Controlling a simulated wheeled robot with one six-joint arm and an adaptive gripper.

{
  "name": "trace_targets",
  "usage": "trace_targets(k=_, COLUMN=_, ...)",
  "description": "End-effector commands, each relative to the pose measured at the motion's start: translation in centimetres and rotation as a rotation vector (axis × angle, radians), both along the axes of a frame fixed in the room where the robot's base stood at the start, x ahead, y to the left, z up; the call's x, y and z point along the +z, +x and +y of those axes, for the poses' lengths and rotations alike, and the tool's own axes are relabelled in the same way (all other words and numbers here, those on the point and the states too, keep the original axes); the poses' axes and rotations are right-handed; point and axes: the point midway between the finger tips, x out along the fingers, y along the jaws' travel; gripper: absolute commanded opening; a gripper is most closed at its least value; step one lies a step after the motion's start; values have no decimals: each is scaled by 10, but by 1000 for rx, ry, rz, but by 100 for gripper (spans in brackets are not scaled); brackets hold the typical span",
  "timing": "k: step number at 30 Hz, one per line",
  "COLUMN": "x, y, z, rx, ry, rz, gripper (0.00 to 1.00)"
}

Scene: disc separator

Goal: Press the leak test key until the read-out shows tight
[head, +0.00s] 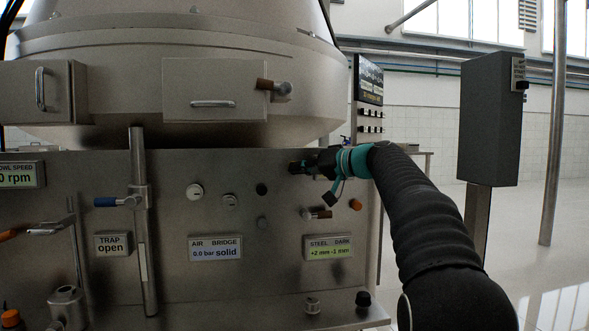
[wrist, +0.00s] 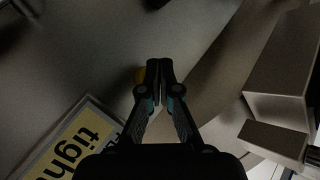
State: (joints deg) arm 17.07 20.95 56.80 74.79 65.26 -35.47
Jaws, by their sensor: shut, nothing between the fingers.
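My gripper (head: 296,167) is shut and empty, held in front of the steel panel at its upper right in the head view. In the wrist view its closed fingertips (wrist: 158,66) partly cover a small round yellow-orange key (wrist: 139,75). The tips are at or just in front of this key; I cannot tell whether they touch it, and its label is not legible. A yellow read-out (wrist: 75,145) at the lower left of the wrist view shows "tight"; its heading is partly hidden by my gripper. I cannot make out this read-out in the head view.
The panel carries an air bridge read-out (head: 215,248), a steel dark read-out (head: 330,247), a trap read-out (head: 113,244) and several knobs. A blue-handled lever (head: 117,201) sticks out at the left. A grey cabinet (head: 490,120) stands to the right, with open floor beyond.

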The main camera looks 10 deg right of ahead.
Motion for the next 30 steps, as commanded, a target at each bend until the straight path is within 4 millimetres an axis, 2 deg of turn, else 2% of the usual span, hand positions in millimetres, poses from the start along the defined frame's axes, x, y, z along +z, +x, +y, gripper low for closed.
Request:
trace_targets(k=9, x=-1, y=-14, z=0, rx=0, ry=0, rz=-1, gripper=0)
trace_targets(k=20, x=-1, y=-17, z=0, rx=0, ry=0, rz=-1, gripper=0)
trace_targets(k=30, x=-3, y=-44, z=0, rx=-1, ry=-1, rz=0, gripper=0)
